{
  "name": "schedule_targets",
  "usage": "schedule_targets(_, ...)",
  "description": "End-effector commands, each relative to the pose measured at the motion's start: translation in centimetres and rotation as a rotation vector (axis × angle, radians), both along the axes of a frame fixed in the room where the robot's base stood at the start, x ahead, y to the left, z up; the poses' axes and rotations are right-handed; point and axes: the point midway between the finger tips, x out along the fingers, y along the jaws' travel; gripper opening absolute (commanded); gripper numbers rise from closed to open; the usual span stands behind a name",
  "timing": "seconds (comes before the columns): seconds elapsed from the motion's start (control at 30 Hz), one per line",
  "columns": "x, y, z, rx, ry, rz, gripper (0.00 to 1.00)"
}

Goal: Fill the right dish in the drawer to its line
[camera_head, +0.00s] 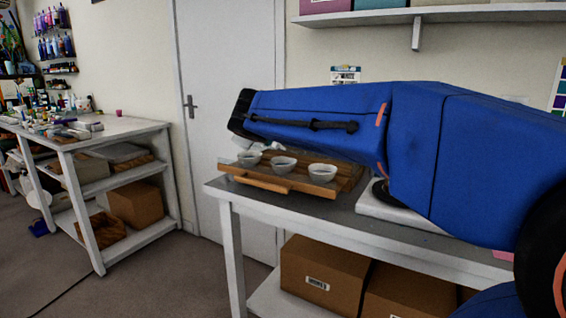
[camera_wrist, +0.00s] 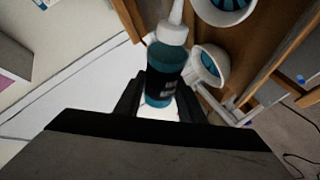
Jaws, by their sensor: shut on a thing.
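My gripper (camera_wrist: 161,96) is shut on a bottle (camera_wrist: 166,72) of teal liquid with a dark label and a white nozzle. In the wrist view the nozzle points to the top, beside two white dishes. One dish (camera_wrist: 207,66) is right next to the bottle and the other dish (camera_wrist: 224,10) is at the top edge; both show teal inside. In the head view the wooden drawer (camera_head: 262,184) holds a left dish (camera_head: 249,159), a middle dish (camera_head: 283,165) and a right dish (camera_head: 322,173). My arm hides most of the gripper there. The fill lines are too small to read.
The drawer sits on a white-framed table (camera_head: 228,192) with cardboard boxes (camera_head: 318,275) below. A shelf (camera_head: 440,14) hangs above. A cluttered workbench (camera_head: 120,127) stands at the left, with open floor between it and the table.

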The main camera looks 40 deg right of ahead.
Motion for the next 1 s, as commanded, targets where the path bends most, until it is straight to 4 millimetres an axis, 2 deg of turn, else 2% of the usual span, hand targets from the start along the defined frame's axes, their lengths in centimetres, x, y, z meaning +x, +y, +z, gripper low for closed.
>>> schedule_targets(1.0,-7.1,-2.6,0.1,-0.001,-0.002,-0.003,0.26)
